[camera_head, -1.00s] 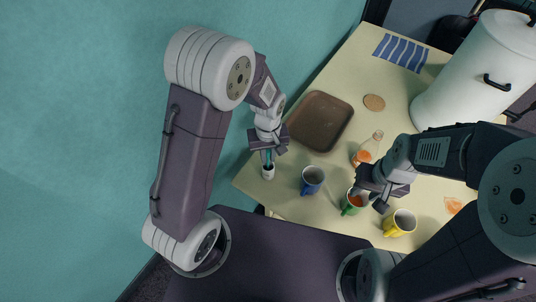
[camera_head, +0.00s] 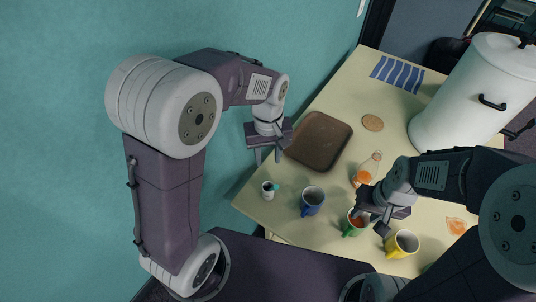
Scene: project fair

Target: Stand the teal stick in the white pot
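The small white pot (camera_head: 267,194) stands on the table's near left corner. The teal stick (camera_head: 276,187) shows as a short teal end at the pot's right rim. It seems to stand in the pot, leaning to the right; its lower part is hidden. My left gripper (camera_head: 268,156) is open and empty, beyond the pot and apart from the stick, with its fingers spread. My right gripper (camera_head: 374,224) has its fingers apart, just right of the green mug (camera_head: 351,229); one finger is close to the mug's rim, and I cannot tell if it touches.
A blue mug (camera_head: 312,203) stands right of the pot, and a yellow mug (camera_head: 403,244) at the near right. A brown tray (camera_head: 320,140), a bottle with orange contents (camera_head: 367,170), a round coaster (camera_head: 372,123), a striped cloth (camera_head: 397,74) and a large white canister (camera_head: 463,95) lie beyond.

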